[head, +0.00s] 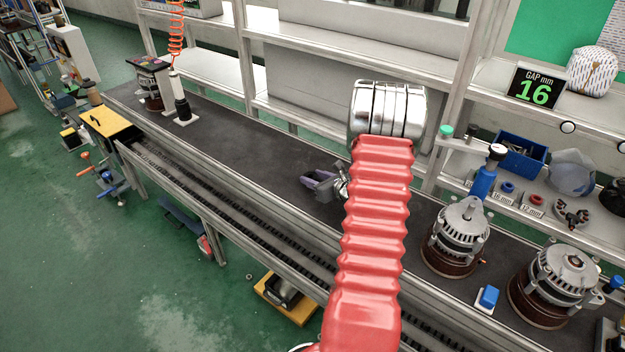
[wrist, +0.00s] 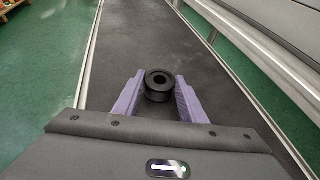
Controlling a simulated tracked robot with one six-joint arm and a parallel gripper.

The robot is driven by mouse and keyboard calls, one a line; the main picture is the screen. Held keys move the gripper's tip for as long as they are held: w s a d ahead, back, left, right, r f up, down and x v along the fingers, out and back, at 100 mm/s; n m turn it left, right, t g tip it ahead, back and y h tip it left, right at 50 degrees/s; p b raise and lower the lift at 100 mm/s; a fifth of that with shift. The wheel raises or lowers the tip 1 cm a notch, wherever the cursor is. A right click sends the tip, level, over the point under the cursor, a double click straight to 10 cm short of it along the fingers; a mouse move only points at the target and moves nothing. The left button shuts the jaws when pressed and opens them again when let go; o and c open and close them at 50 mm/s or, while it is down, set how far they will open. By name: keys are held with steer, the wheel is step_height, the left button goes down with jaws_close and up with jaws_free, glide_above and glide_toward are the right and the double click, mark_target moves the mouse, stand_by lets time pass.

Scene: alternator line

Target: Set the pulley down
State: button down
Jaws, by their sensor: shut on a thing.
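The pulley (wrist: 159,85) is a black ring with a round centre hole. In the wrist view it sits between the two purple fingers of my gripper (wrist: 160,88), which is shut on it. Below it is the dark bench top (wrist: 135,35); I cannot tell whether the pulley touches it. In the head view my gripper (head: 318,180) is over the middle of the bench, partly behind my red arm, and I cannot make out the pulley there.
Two alternators (head: 460,237) (head: 553,287) stand on the bench to the right, with a blue block (head: 487,298) between them. Another alternator (head: 150,85) and a black-and-white post (head: 181,100) are at the far left. Bare bench (head: 235,140) lies left of my gripper.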

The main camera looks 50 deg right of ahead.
steer(key=c, duration=1.1)
jaws_free()
steer(key=shift+s, duration=0.1)
steer(key=v, duration=1.2)
